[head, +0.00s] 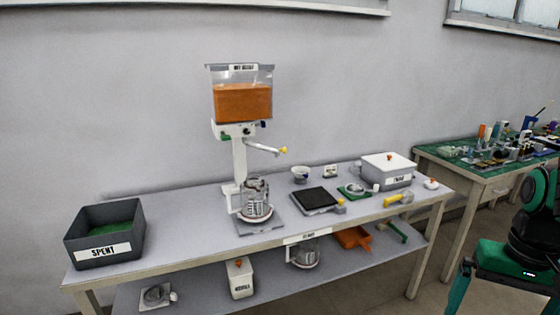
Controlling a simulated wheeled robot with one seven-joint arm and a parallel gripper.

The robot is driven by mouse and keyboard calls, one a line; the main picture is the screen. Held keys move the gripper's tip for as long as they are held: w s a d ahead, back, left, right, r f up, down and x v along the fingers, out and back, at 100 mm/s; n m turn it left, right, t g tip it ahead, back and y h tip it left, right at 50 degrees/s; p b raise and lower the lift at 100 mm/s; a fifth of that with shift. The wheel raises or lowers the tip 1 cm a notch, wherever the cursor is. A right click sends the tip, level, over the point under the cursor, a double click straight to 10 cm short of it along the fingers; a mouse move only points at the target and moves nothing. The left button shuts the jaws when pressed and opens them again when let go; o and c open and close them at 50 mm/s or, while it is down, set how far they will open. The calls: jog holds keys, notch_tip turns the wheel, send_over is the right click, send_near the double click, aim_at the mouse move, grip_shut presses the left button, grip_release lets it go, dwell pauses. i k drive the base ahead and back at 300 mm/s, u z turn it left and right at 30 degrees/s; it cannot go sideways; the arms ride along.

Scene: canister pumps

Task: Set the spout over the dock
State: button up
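A canister pump stands on the bench, with a clear hopper (241,101) of orange contents on a white column (239,160). Its spout (262,148) is a thin silver arm that reaches out to the right and ends in a yellow tip (283,150). A clear jug (256,196) with a white handle stands at the foot of the column, on a grey base plate (262,229) that looks like the dock. In this view the spout tip is to the right of the jug, not above it. My gripper is not in view.
A dark bin marked SPENT (100,251) stands at the bench's left end. Right of the jug are a black-topped scale (315,199), a white cup (300,174), a green pad (350,192), a yellow tool (398,199) and a white lidded box (388,168). My arm (525,240) is at the right edge.

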aim_at(264, 146)
jog(key=z, duration=0.4)
jog(key=i, duration=1.2)
jog(key=u, duration=0.4)
